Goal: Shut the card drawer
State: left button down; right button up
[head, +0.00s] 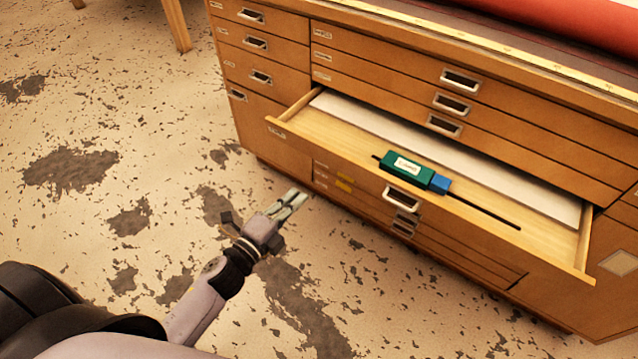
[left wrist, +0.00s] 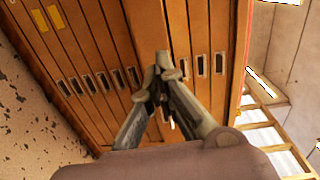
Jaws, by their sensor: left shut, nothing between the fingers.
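The card drawer (head: 340,160) is pulled well out of the wooden cabinet in the head view. White sheets (head: 450,150) lie flat in it. A green box (head: 407,170) with a blue end (head: 440,184) lies near its front edge, over a long dark strip (head: 485,210). The drawer's metal handle (head: 403,198) is on its front face. My left gripper (head: 298,197) is shut and empty, low over the floor, left of and apart from the drawer front. In the left wrist view its fingertips (left wrist: 164,66) meet before the cabinet fronts. My right gripper is out of view.
Shut drawers (head: 262,43) with metal handles fill the cabinet above, left of and below the open one. A red roll (head: 560,22) lies on the cabinet top. A wooden leg (head: 176,22) stands at upper left. The speckled floor (head: 110,110) is clear.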

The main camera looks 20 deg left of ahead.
pick_arm(q)
send_near(330, 160)
jog(key=w+d+r, duration=0.3)
jog(key=w, duration=0.2)
jog(key=shift+w+d+r+m, duration=0.1)
jog(key=shift+w+d+m, duration=0.2)
jog(key=shift+w, duration=0.4)
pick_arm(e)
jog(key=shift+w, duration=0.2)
